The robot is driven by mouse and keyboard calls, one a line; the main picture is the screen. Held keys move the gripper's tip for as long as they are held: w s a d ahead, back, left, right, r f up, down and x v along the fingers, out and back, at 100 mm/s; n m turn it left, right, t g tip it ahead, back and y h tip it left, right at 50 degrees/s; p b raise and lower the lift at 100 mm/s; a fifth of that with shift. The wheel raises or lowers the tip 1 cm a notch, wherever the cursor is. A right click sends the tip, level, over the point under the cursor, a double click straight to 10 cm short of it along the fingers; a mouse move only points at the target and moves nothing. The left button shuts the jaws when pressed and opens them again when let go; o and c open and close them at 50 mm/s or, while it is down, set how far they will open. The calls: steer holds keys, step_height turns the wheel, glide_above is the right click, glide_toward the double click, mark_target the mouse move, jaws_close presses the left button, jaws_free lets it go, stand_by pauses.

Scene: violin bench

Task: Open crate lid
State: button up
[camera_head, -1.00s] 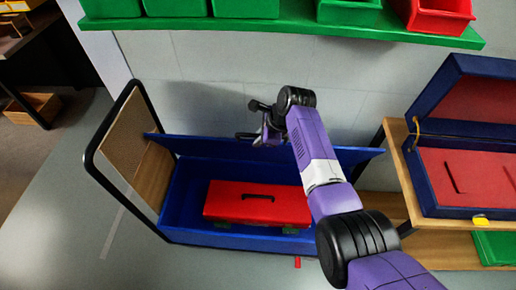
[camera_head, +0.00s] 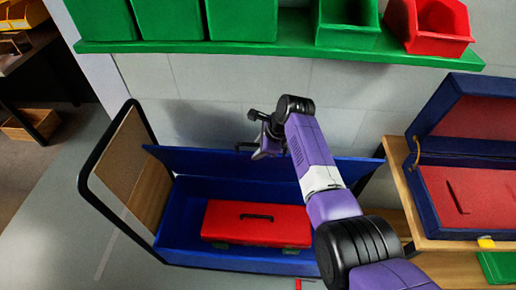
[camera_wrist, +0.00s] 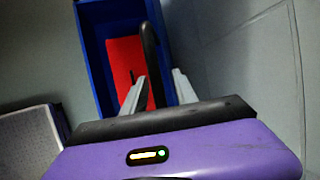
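The blue crate (camera_head: 180,215) stands low against the wall, with a red toolbox (camera_head: 258,222) inside. Its blue lid (camera_head: 215,167) is raised along the back side and leans toward the wall, so the inside shows. In the wrist view the two pale fingers of my gripper (camera_wrist: 158,92) are apart. A dark curved bar (camera_wrist: 149,50) shows between or beyond them; I cannot tell whether they touch it. The crate (camera_wrist: 88,55) and red toolbox (camera_wrist: 124,60) show beyond the fingers.
A black-framed end panel (camera_head: 130,160) stands left of the crate. A green shelf (camera_head: 290,45) with green bins and a red bin (camera_head: 430,25) hangs above. An open blue case (camera_head: 430,190) with red lining sits on a wooden bench at right.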

steer(key=p+v, duration=0.1)
steer(key=v, duration=0.6)
steer(key=shift+r, duration=0.4)
steer(key=shift+d, duration=0.15)
stand_by(0.3)
